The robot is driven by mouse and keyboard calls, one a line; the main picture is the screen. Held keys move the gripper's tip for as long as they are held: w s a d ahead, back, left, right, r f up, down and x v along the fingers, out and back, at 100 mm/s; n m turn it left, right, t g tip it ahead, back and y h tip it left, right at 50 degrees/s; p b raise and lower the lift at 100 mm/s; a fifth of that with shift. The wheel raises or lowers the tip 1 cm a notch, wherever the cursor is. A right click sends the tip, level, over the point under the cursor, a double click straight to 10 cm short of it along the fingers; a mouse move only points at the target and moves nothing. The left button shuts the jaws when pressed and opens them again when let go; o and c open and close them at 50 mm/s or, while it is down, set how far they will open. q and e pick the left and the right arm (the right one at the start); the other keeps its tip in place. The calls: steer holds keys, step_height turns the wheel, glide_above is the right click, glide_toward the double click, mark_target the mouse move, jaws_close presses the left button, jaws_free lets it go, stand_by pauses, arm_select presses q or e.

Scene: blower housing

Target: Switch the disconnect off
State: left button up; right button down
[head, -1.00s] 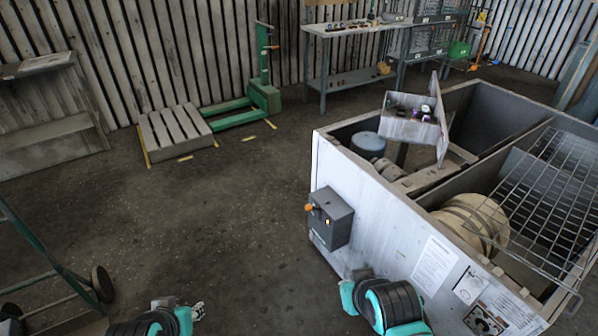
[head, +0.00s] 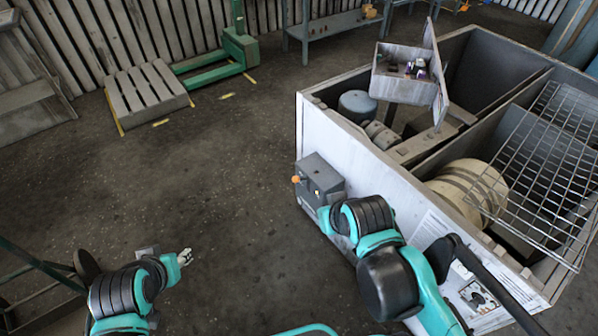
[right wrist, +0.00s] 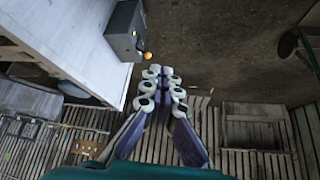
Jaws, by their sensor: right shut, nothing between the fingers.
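The disconnect is a dark grey box (head: 322,186) on the white side panel of the blower housing (head: 365,160). A lever with an orange knob (head: 296,179) sticks out from its left side. In the right wrist view the box (right wrist: 121,30) is at the upper left, and its orange knob (right wrist: 148,55) is just above and left of my fingertips. My right gripper (right wrist: 160,75) is shut and empty, apart from the knob in that picture. In the head view my right arm hides it. My left gripper (head: 185,257) is low on the left, away from the box, too small to read.
The open housing holds a wire grille (head: 545,175), a round tan drum (head: 465,190) and a raised open box (head: 405,75). A pallet (head: 147,97) and a green pallet jack (head: 240,45) stand at the back. A cart (head: 40,265) is at left. Floor left of the housing is clear.

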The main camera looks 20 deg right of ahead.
steer(key=w+r+g+p, duration=0.1)
steer(key=w+r+p, duration=0.25)
steer(key=w, duration=0.55)
steer(key=n+g+y+p, duration=0.2)
steer(key=n+p, duration=0.2)
steer(key=p, duration=0.2)
glide_above(297, 177)
steer(key=s+d, duration=0.4)
step_height(297, 177, down, 16)
steer(key=shift+a, duration=0.1)
steer(key=shift+s+a+f+b+x, duration=0.2)
steer(key=shift+b+x, duration=0.7)
steer(key=shift+x, duration=1.4)
steer(key=shift+s+d+r+b+x, duration=0.2)
steer(key=shift+b+x, duration=0.65)
steer(key=shift+x, duration=1.45)
steer(key=shift+s+a+f+b+x, duration=0.25)
steer(key=shift+b+x, duration=0.65)
steer(key=shift+x, duration=1.45)
steer(key=shift+s, duration=0.1)
